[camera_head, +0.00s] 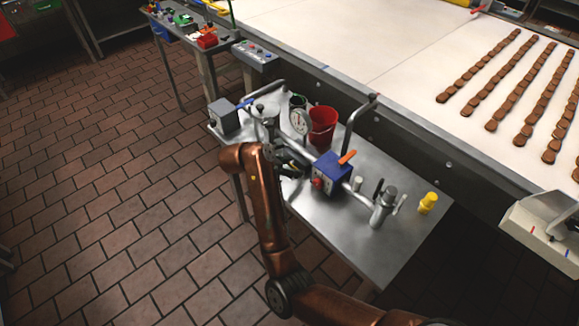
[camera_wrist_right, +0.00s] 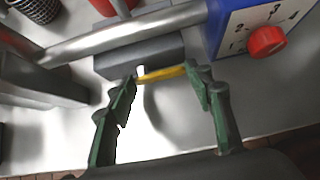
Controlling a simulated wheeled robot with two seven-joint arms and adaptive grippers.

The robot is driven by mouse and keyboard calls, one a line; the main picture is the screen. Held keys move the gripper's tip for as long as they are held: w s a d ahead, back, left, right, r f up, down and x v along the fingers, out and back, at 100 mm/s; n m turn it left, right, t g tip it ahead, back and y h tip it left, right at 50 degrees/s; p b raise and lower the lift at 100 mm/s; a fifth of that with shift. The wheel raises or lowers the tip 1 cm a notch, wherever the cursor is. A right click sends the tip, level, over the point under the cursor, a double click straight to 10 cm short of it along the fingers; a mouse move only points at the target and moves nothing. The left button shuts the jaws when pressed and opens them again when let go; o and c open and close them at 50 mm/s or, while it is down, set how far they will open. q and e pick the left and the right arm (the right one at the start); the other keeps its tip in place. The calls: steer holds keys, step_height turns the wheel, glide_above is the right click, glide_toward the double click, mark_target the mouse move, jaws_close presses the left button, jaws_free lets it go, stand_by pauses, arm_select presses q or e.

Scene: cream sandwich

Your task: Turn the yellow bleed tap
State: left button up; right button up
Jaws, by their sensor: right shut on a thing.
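The yellow bleed tap (camera_wrist_right: 162,73) shows in the right wrist view as a short yellow lever below a grey block on a metal pipe. My right gripper (camera_wrist_right: 162,77) has its green-padded fingertips at the two ends of the lever and is shut on it. In the head view my right gripper (camera_head: 291,170) is over the steel table, left of the blue box, and the tap is hidden there. My left gripper is not in view.
A blue box (camera_head: 336,172) with a red knob (camera_wrist_right: 266,41) and an orange lever (camera_head: 347,157) sits right of the gripper. The conveyor (camera_head: 380,60) runs behind.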

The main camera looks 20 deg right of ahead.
steer(key=c, duration=0.3)
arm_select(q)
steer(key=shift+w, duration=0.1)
arm_select(e)
steer(key=shift+r, duration=0.1)
steer(key=shift+w+r, duration=0.1)
steer(key=shift+w+a+r+n+g+h+p, duration=0.2)
steer(key=shift+n+g+h+p, duration=0.25)
steer(key=shift+g, duration=0.45)
steer(key=shift+w+n+g, duration=0.15)
steer(key=shift+n+g, duration=0.1)
steer(key=shift+g, duration=0.05)
steer(key=g+b, duration=0.1)
steer(key=n+g+h+b, duration=0.1)
steer(key=b, duration=0.1)
steer(key=shift+w, duration=0.35)
steer(key=shift+a+r+n+g+h+b, duration=0.1)
steer(key=shift+n+g+h+b, duration=0.2)
steer(key=shift+b, duration=0.15)
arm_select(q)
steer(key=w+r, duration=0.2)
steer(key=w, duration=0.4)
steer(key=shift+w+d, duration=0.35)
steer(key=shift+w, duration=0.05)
